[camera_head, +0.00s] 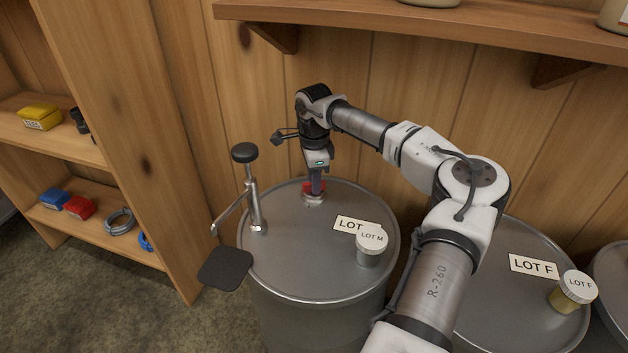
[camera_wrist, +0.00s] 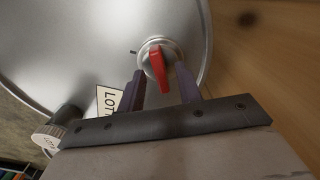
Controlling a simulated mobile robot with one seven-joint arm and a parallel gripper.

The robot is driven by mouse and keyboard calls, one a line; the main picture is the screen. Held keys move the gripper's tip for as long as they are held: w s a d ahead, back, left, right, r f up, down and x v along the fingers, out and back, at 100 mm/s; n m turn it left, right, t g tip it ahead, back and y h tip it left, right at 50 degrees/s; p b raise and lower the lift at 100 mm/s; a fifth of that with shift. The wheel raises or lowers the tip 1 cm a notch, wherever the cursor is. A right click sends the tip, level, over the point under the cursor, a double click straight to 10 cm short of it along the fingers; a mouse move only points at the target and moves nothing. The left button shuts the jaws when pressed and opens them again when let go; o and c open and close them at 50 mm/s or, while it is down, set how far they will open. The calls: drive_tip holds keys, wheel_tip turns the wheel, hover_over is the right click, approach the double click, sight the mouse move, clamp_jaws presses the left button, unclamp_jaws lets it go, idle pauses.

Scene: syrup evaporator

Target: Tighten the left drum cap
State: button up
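The left drum (camera_head: 310,265) is a grey metal drum with a flat lid. Its red cap (camera_head: 308,187) has a wing-like handle and sits on a round metal neck near the back of the lid. In the wrist view the red cap (camera_wrist: 159,66) lies between my two purple fingers. My gripper (camera_head: 316,190) points down at the cap from above. In the wrist view my gripper (camera_wrist: 161,76) is open, with a visible gap between the handle and each finger. My fingers partly hide the cap in the head view.
A hand pump (camera_head: 252,190) stands on the lid left of the cap. A LOT M jar (camera_head: 369,250) and a label (camera_head: 350,224) sit at the lid's front right. The LOT F drum (camera_head: 500,285) is to the right. A wall shelf (camera_head: 430,28) runs above.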

drive_tip(key=shift+f, duration=0.5)
clamp_jaws()
